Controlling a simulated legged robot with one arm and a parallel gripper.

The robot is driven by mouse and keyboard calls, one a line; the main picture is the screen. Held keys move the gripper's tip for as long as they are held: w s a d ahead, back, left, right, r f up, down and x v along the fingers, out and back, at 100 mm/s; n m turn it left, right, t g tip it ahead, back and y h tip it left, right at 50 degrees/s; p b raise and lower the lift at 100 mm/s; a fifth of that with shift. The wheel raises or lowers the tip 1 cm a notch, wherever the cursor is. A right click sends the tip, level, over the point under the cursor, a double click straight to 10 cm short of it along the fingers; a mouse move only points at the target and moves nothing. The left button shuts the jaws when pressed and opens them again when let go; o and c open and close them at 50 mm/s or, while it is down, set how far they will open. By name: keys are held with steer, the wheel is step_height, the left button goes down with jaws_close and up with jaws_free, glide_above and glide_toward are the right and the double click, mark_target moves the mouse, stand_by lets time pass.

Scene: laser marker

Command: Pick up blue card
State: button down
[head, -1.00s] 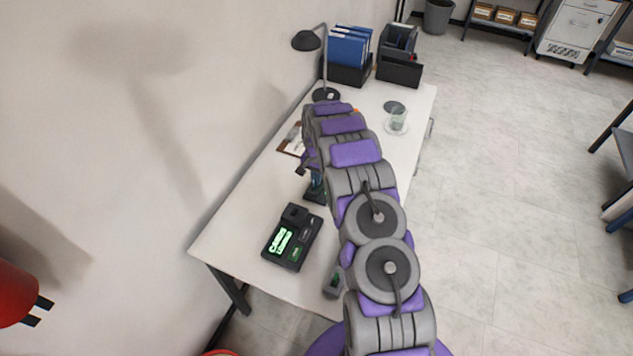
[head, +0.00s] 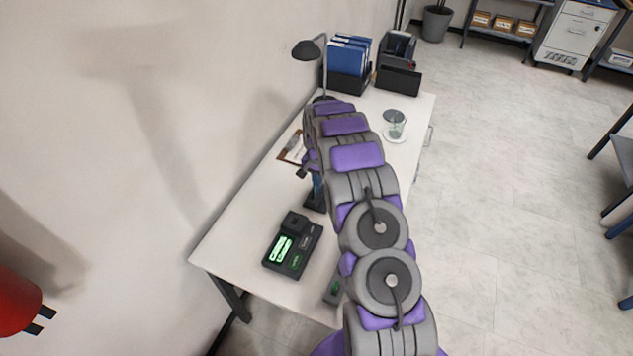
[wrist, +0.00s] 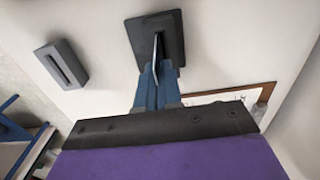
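In the wrist view, a thin upright plate (wrist: 157,47), perhaps the card, stands edge-on on a dark base (wrist: 172,25). Its colour cannot be told from this edge. My gripper (wrist: 157,72) has its two blue fingers close together at the plate's near end. Whether they press on it cannot be told. In the head view, the dark stand (head: 314,204) shows on the desk left of my arm, with a blue part above it that may be my fingers. My arm hides part of this spot.
The white desk (head: 245,225) holds a black device with green displays (head: 292,245), a small dark block (head: 333,288), a clipboard (head: 291,148), a glass (head: 395,124), a lamp (head: 306,50) and blue binders (head: 347,58). A wall runs along the desk's left side.

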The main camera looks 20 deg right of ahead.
steer(key=s+r+p, duration=0.1)
steer(key=s+p, duration=0.1)
steer(key=s, duration=1.3)
steer(key=shift+a+r, duration=0.15)
steer(key=shift+r, duration=0.05)
steer(key=shift+s, duration=0.1)
